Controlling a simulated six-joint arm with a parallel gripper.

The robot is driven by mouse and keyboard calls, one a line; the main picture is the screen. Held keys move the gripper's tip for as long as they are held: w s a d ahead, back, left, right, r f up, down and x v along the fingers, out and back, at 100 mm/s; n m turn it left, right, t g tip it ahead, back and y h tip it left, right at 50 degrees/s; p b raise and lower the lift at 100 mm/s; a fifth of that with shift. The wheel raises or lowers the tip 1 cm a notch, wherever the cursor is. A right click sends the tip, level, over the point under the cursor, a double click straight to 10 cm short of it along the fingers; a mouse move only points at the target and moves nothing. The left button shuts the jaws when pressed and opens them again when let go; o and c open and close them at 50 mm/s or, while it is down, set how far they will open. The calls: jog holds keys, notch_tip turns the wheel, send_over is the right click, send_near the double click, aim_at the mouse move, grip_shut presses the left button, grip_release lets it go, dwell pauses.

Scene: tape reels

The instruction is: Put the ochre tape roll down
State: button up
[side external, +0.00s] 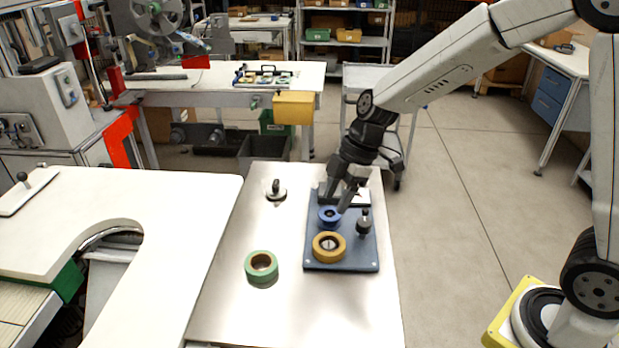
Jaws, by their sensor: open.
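The ochre tape roll (329,245) lies flat on the near part of a blue-grey board (358,264), with a pale centre showing in its hole. A blue roll (329,216) sits on the board just behind it. My gripper (343,205) is open above the board, with its fingers at the blue roll and apart from the ochre roll. I cannot tell whether the fingers touch the blue roll.
A green tape roll (261,268) lies on the metal table (330,315), left of the board. A dark knob (364,223) stands on the board's right side. A small black-handled piece (276,191) stands at the back left. The table's front is clear.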

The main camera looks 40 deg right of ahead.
jog(key=shift+v, duration=2.95)
jog(key=shift+f, duration=0.1)
jog(key=s+d+f+m+t+h, duration=0.1)
jog(key=s+d+f+m+h, duration=0.3)
jog(key=s+f+m, duration=0.5)
jog(key=s+d+m, duration=0.1)
jog(key=s+m, duration=0.1)
jog(key=m, duration=0.4)
jog(key=shift+f, duration=0.25)
